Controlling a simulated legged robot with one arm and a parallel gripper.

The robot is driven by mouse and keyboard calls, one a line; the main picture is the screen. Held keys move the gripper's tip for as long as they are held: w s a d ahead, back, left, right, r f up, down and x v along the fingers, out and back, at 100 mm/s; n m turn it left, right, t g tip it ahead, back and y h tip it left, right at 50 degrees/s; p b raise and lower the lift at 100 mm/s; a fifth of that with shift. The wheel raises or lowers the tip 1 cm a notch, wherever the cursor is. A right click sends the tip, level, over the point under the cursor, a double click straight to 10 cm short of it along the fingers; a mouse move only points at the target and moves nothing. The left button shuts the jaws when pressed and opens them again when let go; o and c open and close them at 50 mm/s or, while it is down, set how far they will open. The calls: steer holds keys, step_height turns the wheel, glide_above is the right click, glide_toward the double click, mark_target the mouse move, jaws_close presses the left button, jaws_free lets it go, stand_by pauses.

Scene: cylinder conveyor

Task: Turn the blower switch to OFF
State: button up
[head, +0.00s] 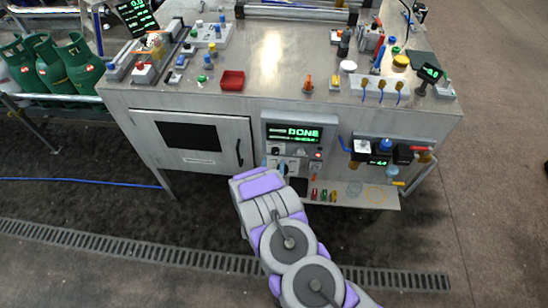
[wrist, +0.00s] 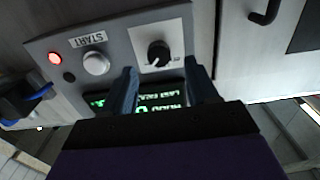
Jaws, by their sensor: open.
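A black rotary knob (wrist: 158,53) sits on a white plate on the grey control panel in the wrist view. Its small markings are too blurred to read, so I cannot confirm that it is the blower switch or which position it points to. My gripper (wrist: 163,78) is open, with one dark finger on each side of the view. The knob lies just beyond the fingertips, between them in the picture; I see no clear contact. In the head view my gripper (head: 274,164) is at the lower left of the panel (head: 297,145) and partly covers its controls.
A white button (wrist: 96,62) beside a START label and a lit red lamp (wrist: 55,58) are on the same panel. A green display (head: 292,133) reads DONE. A cabinet door handle (head: 239,153) is at left. A shelf (head: 345,193) juts out at lower right.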

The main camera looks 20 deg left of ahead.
mark_target(275, 154)
steer(key=shift+b+x, duration=0.35)
steer(key=shift+x, duration=1.85)
steer(key=shift+d, duration=0.1)
steer(key=c, duration=1.1)
